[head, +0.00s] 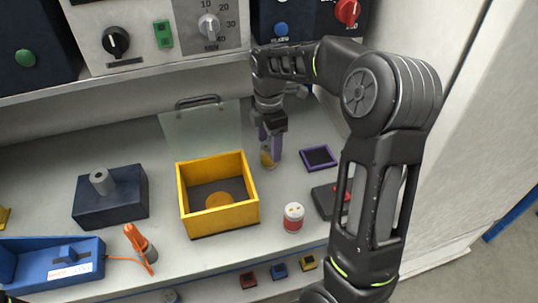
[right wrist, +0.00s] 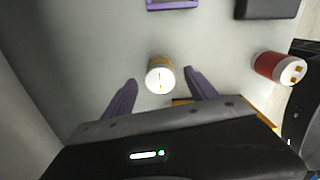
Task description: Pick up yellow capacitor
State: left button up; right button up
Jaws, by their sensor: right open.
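The yellow capacitor (head: 266,159) stands on the bench to the right of the yellow box in the head view, partly covered by my right gripper. In the right wrist view, the capacitor (right wrist: 160,75) shows its pale round top and a yellow side, between and slightly beyond the fingertips. My right gripper (head: 270,152) is open, with purple fingers pointing down at the capacitor; its fingers also show in the right wrist view (right wrist: 160,76). I see a gap between each finger and the capacitor. My left gripper is not in view.
A yellow box (head: 217,222) with an open clear lid (head: 201,132) stands left of the gripper. A red and white capacitor (head: 293,217) and a purple-framed pad (head: 318,158) are nearby. A dark block (head: 110,197), a blue device (head: 58,265) and an orange tool (head: 140,243) lie left.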

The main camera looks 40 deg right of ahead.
aim_at(269, 155)
notch_tip(269, 155, down, 5)
jog(key=shift+f, duration=0.1)
jog(key=shift+c, duration=0.6)
grip_shut()
dwell(0.6)
